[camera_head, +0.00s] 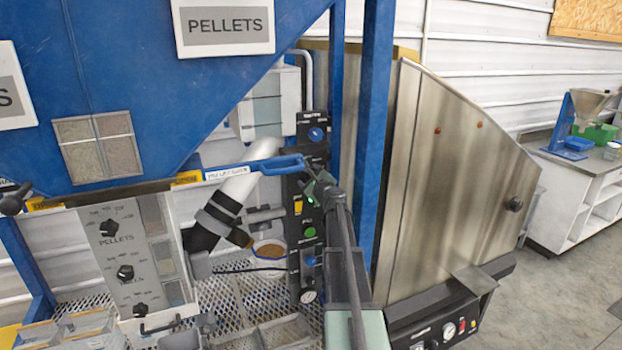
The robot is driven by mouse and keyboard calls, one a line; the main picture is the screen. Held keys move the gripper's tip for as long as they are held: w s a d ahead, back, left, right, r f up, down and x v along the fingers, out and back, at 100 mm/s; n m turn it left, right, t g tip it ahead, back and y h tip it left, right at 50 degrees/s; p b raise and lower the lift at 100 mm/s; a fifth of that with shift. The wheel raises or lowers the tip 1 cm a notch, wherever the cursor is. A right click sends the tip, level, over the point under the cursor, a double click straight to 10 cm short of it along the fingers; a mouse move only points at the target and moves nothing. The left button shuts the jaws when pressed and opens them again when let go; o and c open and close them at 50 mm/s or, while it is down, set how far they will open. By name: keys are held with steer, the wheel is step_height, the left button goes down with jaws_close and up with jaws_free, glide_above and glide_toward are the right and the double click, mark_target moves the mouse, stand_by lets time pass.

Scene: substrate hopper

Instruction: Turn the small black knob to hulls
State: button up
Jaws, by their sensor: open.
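A grey panel (135,290) at the lower left bears several small black knobs in a column. The top knob (109,227) sits above the printed word PELLETS. The middle knob (125,272) is beside a partly legible label ending in LLS. The lowest knob (140,309) is near the panel's bottom. Their exact pointer settings are too small to read. My gripper (312,176) is at the centre, right of the panel and well apart from these knobs. It is beside a black control strip and near a blue handle. Its fingers are small and partly hidden.
The black control strip (309,215) carries blue knobs, a green button and a gauge. A blue handle (270,167) projects left of my gripper. A blue post (374,130) and steel cabinet (455,190) stand at right. A white pipe (236,190) lies between panel and strip.

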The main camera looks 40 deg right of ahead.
steer(key=c, duration=0.9)
steer(key=shift+n, duration=0.3)
steer(key=n, duration=0.3)
steer(key=shift+f+n, duration=0.1)
steer(key=shift+n, duration=1.9)
steer(key=shift+s, duration=0.1)
steer(key=o, duration=0.9)
